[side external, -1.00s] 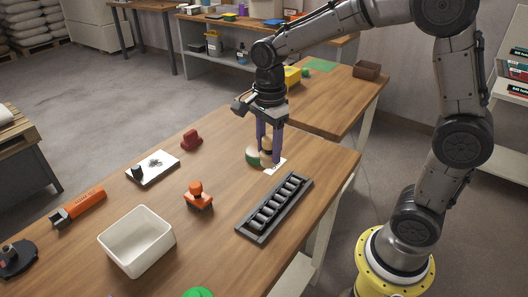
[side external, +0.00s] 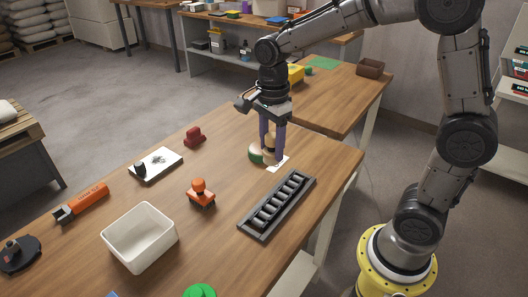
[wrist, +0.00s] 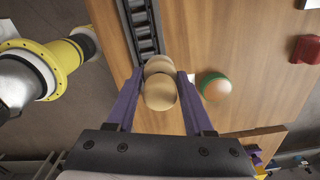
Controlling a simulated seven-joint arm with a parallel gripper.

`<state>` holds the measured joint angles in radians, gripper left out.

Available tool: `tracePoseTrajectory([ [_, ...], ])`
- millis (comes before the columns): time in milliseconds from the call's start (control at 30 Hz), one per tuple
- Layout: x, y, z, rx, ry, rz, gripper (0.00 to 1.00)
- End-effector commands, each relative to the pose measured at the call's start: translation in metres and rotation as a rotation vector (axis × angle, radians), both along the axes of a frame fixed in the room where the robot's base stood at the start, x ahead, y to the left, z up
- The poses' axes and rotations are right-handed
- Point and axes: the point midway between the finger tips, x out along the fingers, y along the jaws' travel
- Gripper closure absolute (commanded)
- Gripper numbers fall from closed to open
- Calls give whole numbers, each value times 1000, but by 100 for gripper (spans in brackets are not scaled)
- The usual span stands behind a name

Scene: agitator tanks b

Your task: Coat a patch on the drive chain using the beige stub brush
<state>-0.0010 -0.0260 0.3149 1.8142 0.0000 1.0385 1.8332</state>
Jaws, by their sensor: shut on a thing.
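The beige stub brush (wrist: 160,92) is between my gripper's purple fingers (wrist: 158,84), which are shut on it. In the wrist view I see its round beige top, with a second rounded beige part just beyond. In the side view my gripper (side external: 271,154) is low over the table, and the fingers partly hide the brush. The brush's lower end is hard to make out. The drive chain (side external: 277,205) is a dark grey tray-like strip with several rollers, lying in front of the gripper and apart from it. It also shows at the top of the wrist view (wrist: 145,30).
A green-rimmed beige round piece (wrist: 215,86) sits close beside the fingers. A white card (side external: 279,164) lies by the gripper. An orange knobbed block (side external: 201,193), a white bin (side external: 140,237) and a dark red block (side external: 195,137) stand left. Table between card and chain is clear.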

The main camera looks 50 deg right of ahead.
Motion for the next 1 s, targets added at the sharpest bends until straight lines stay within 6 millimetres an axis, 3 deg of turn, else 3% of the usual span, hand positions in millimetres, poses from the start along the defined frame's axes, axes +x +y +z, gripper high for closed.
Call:
tracePoseTrajectory([
  [200,3,0,4,-1,-2,41,100],
  [367,38,-10,16,0,-1,101,100],
  [500,82,-40,15,0,1,112,100],
  [700,124,-94,-4,1,2,71,100],
  [833,133,-118,-19,1,2,28,100],
  [1000,131,-129,-32,0,1,3,100],
])
